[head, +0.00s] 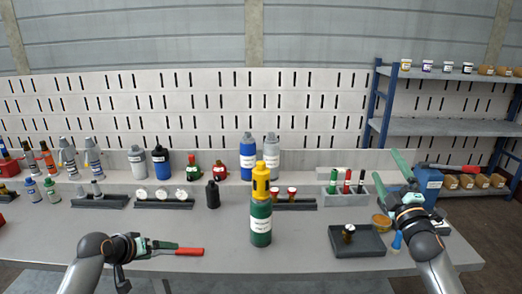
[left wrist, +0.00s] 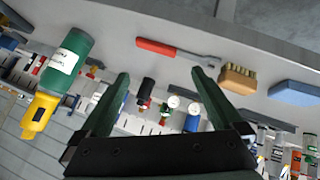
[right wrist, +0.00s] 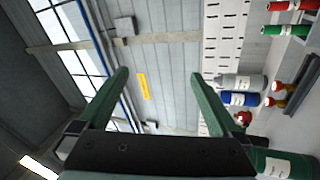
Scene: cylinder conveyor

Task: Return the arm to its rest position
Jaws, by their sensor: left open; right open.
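My left gripper (head: 160,246) is low at the front left of the table. In the left wrist view its green fingers (left wrist: 160,88) are apart with nothing held between them. My right gripper (head: 410,178) is raised over the table's right end, fingers pointing up and away. In the right wrist view its fingers (right wrist: 160,88) are spread and empty, facing the wall and windows. A green cylinder with a yellow top (head: 260,225) stands upright on the table between the arms, clear of both grippers. It also shows in the left wrist view (left wrist: 68,58).
A red-handled wrench (left wrist: 156,46) and a brush (left wrist: 238,78) lie on the table near my left gripper. A dark tray (head: 372,243) with a small brass part is left of my right arm. Bottles and gauges line the table's back. A blue-framed shelf (head: 440,127) stands at right.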

